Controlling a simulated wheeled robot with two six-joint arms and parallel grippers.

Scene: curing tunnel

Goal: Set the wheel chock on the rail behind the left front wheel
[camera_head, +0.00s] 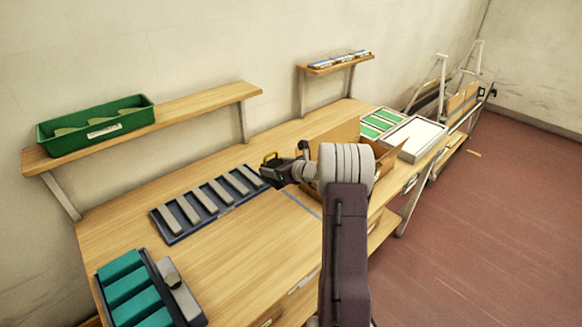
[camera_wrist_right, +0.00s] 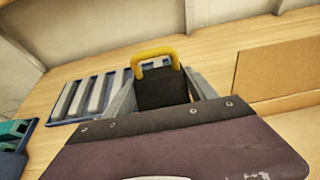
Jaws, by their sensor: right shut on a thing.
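A black block with a yellow loop handle, which looks like the wheel chock (camera_wrist_right: 162,92), sits between the fingers of my right gripper (camera_wrist_right: 165,100). In the head view my right gripper (camera_head: 276,172) is over the workbench, at the right end of a blue tray, and the chock's yellow handle (camera_head: 270,157) shows at its tip. The gripper is shut on the chock. I cannot tell whether the chock touches the bench. No wheel or rail can be made out clearly. My left gripper is not in view.
The workbench (camera_head: 250,240) holds a blue tray of grey bars (camera_head: 205,202), teal blocks (camera_head: 128,285), an open cardboard box (camera_head: 345,133) and a white tray (camera_head: 415,135). A green bin (camera_head: 95,128) stands on a wall shelf.

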